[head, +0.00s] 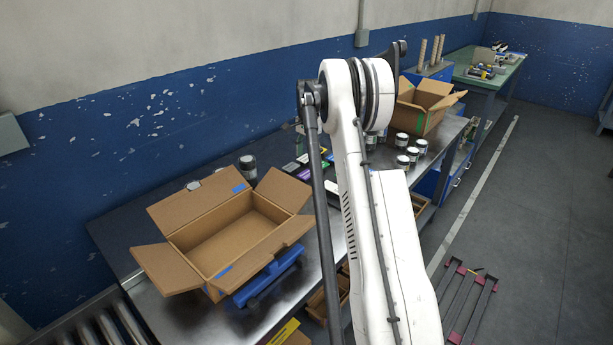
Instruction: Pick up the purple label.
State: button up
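A small purple strip (305,174), which looks like the purple label, lies on the metal table (140,222) behind my arm's dark rod. It is small in the head view, and part of it may be hidden by my arm. My white arm crosses the middle of the view. My gripper is not visible, so I cannot tell where it is relative to the purple strip.
An open, empty cardboard box (190,207) stands on the table at left, on a blue stand (268,281). Several cans (402,162) stand right of my arm. A second open box (432,95) is farther back.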

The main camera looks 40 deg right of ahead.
aim_at(306, 174)
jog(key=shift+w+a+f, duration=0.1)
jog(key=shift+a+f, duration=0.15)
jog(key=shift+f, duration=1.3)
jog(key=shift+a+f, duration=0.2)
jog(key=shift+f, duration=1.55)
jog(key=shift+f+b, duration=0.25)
jog(key=shift+b, duration=0.05)
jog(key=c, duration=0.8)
